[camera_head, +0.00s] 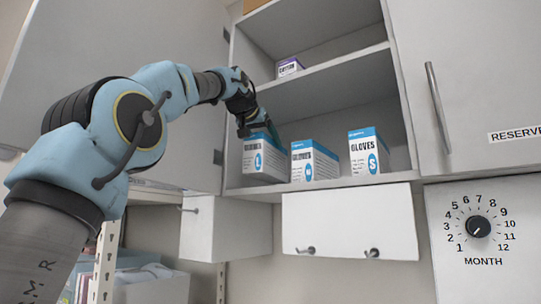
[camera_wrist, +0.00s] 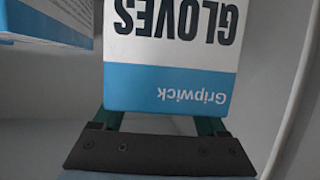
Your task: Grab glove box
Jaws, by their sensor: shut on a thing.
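Three white and blue glove boxes stand in a row on the lower shelf of an open cabinet in the head view: a left one (camera_head: 262,160), a middle one (camera_head: 315,162) and a right one (camera_head: 369,152). My gripper (camera_head: 262,126) is at the top of the left box. In the wrist view, the left box (camera_wrist: 175,50) appears upside down, with "GLOVES" and "Gripwick" on its face. My gripper (camera_wrist: 165,120) is shut on this box, with a teal finger at each side. The fingertips are hidden behind the box.
A small "COTTON" box (camera_head: 289,67) sits on the upper shelf (camera_head: 325,71). The lower shelf (camera_head: 400,178) has side walls close to the boxes. Cabinet doors (camera_head: 130,40) flank the opening. Another box (camera_wrist: 50,20) is beside the held one in the wrist view.

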